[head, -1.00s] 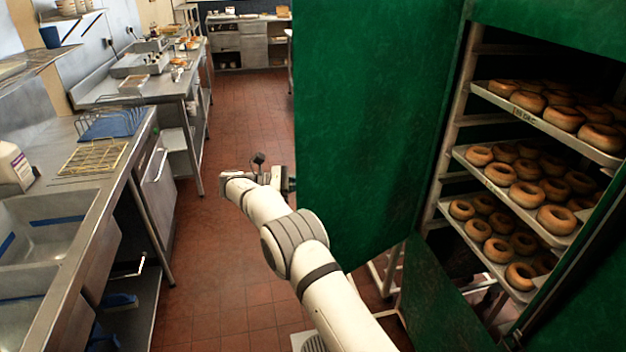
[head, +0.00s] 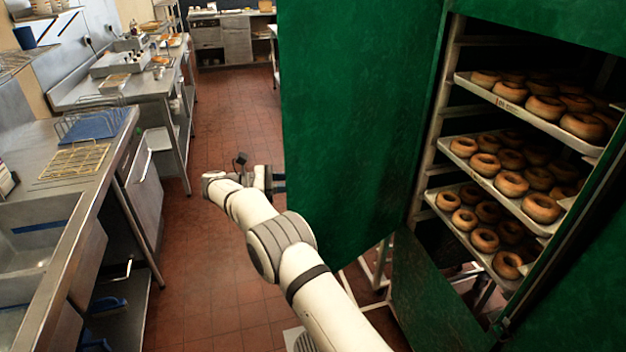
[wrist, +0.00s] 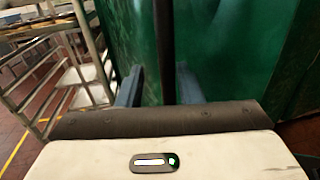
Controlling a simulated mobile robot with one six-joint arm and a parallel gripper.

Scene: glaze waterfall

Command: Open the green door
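The green door (head: 350,110) stands swung wide open on the left of a green cabinet (head: 545,15), which shows trays of ring doughnuts. In the wrist view the green door surface (wrist: 225,45) fills the upper middle. A dark upright bar (wrist: 167,45), seemingly the door's handle, stands in front of it. My gripper (head: 279,183) is at the door's left edge, its tips partly hidden behind the door. In the wrist view my gripper (wrist: 160,88) has its two blue-grey fingers apart. The bar appears between them, nearer the right finger; contact cannot be told.
A second, lower green panel (head: 430,300) stands below the doughnut trays (head: 500,175). Steel counters with a sink (head: 35,240) and wire racks (head: 75,160) line the left. The red tiled floor (head: 225,110) between counters and door is clear. A metal rack (wrist: 60,70) shows in the wrist view.

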